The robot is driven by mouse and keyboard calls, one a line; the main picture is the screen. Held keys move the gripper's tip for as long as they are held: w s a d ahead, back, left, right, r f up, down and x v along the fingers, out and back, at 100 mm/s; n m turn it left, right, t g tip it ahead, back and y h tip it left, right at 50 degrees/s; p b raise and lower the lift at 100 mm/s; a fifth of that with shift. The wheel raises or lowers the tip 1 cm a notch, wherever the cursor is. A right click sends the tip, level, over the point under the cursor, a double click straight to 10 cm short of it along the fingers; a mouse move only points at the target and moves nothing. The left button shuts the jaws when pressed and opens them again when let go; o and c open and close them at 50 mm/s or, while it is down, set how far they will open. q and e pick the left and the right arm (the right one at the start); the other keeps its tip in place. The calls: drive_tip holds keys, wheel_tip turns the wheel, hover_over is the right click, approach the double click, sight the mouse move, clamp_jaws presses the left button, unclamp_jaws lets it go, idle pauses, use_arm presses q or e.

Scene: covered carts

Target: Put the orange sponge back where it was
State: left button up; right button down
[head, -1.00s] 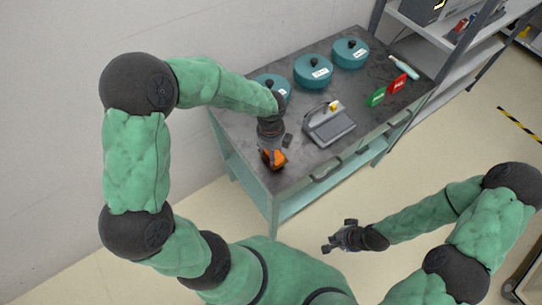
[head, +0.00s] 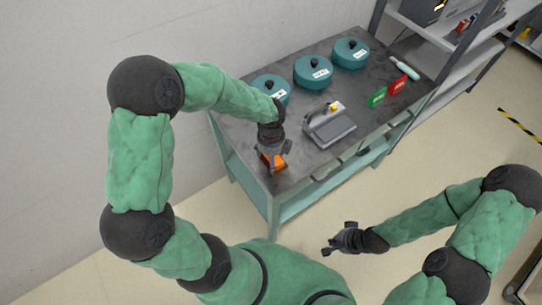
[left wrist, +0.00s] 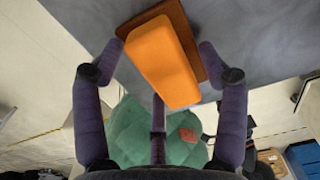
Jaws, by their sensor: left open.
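The orange sponge (head: 278,164) is at the near left corner of the dark cart top (head: 300,165), partly hidden by my left gripper (head: 272,158). In the left wrist view the sponge (left wrist: 165,62) is a long orange block with a flat brown part along its edge; I cannot tell whether that is its backing or a separate piece. My left gripper (left wrist: 160,65) is open, its fingers spread on both sides of the sponge with gaps. My right gripper (head: 338,240) is empty and looks open, low in front of the cart, away from the sponge.
Several things stand on the cart: teal lidded pots (head: 313,73) along the back, a grey scale-like device (head: 328,126) with a yellow item, green (head: 376,97) and red (head: 398,86) cards, and a pale bottle (head: 405,68). Grey shelving (head: 455,60) stands behind right.

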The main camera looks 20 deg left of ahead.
use_arm(q)
wheel_tip(320, 180, up, 12)
drive_tip(key=p, duration=0.4)
drive_tip(key=shift+r, duration=0.2)
